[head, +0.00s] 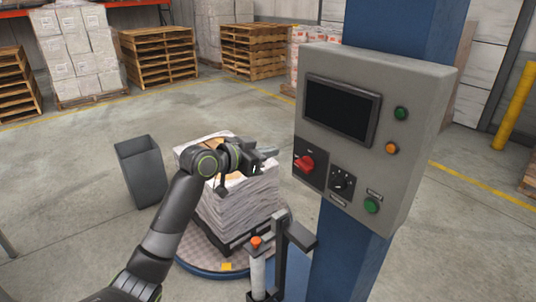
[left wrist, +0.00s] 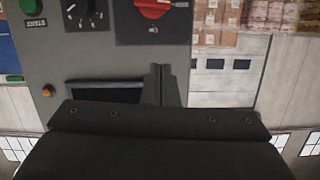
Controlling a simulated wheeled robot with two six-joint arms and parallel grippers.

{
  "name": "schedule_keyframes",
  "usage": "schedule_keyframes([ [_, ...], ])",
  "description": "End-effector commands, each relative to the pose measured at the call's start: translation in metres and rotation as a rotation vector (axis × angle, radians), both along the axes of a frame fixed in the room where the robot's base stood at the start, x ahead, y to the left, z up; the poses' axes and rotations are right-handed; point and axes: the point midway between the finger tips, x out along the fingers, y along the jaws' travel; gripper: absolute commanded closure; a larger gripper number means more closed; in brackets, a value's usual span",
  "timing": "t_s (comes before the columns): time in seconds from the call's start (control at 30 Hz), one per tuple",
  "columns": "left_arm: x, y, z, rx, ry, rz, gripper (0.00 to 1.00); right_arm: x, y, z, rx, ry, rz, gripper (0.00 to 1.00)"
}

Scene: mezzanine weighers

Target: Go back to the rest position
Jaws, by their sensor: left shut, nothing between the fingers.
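My left gripper (head: 266,156) reaches in from the left in the head view. It is shut and empty, in front of the wrapped pallet load and left of the grey control box (head: 410,130), apart from its red rotary switch (head: 304,163). In the left wrist view the dark gripper body (left wrist: 160,150) fills the bottom. The control box face shows beyond it upside down, with the red switch (left wrist: 152,5), a black selector knob (left wrist: 82,14) and a green button (left wrist: 31,7). My right gripper is in neither view.
The control box is mounted on a blue column (head: 350,255). A wrapped load (head: 240,205) stands on a round turntable (head: 205,265) below my arm. A grey bin (head: 143,172) stands left of it. Stacked pallets (head: 158,55) line the back.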

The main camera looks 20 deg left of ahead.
Motion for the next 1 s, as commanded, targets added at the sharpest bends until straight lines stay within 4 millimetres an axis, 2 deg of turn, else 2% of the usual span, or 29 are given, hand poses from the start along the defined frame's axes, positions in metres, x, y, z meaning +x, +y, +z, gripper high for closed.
schedule_keyframes([
  [0.43, -0.001, 0.0, 0.0, 0.0, 0.001, 0.0, 1.0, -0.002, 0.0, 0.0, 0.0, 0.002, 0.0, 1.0],
  [0.5, 0.001, 0.002, -0.007, -0.003, 0.012, 0.008, 1.0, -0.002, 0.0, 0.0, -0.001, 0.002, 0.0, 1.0],
  [0.57, 0.003, 0.007, -0.021, -0.01, 0.036, 0.029, 1.0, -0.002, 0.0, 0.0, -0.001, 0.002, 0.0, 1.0],
  [0.67, 0.01, 0.022, -0.067, -0.026, 0.106, 0.096, 1.0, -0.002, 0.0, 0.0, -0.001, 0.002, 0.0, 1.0],
  [0.77, 0.01, 0.044, -0.136, -0.04, 0.203, 0.19, 1.0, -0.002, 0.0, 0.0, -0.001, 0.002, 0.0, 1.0],
  [0.8, 0.007, 0.053, -0.166, -0.041, 0.243, 0.229, 1.0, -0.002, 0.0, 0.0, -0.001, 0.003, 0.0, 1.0],
  [0.87, 0.0, 0.066, -0.21, -0.039, 0.302, 0.285, 1.0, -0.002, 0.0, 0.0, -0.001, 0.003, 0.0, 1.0],
  [1.0, -0.033, 0.092, -0.31, -0.021, 0.433, 0.401, 1.0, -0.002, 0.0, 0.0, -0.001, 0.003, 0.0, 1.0],
])
